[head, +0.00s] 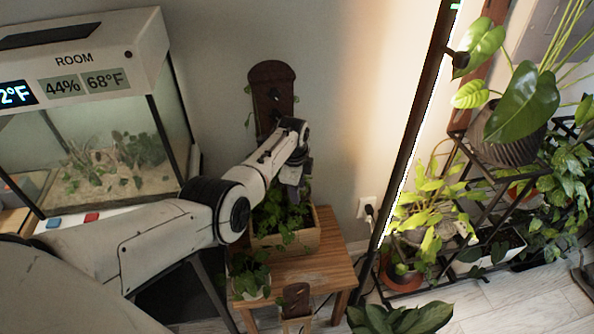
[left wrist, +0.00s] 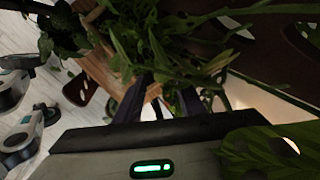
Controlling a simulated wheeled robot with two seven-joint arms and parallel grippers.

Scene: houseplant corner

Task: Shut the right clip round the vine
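A dark brown wooden board (head: 271,82) with a rounded top stands against the wall. Small dark fittings and some leaves show on it, but I cannot tell which is the right clip or whether it is shut. The leafy vine plant (head: 285,215) grows in a wooden planter box (head: 290,243) below the board. My left gripper (head: 292,190) hangs in front of the board's lower right side, over the foliage. In the left wrist view its two dark fingers (left wrist: 160,105) are apart among green leaves (left wrist: 150,45), with no held thing visible. My right gripper is not in view.
The planter stands on a small wooden table (head: 315,270) with another potted plant (head: 250,275). A glass terrarium (head: 110,150) is at left. A dark post (head: 405,150) and a plant rack (head: 480,205) are at right. Bare wall lies between board and post.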

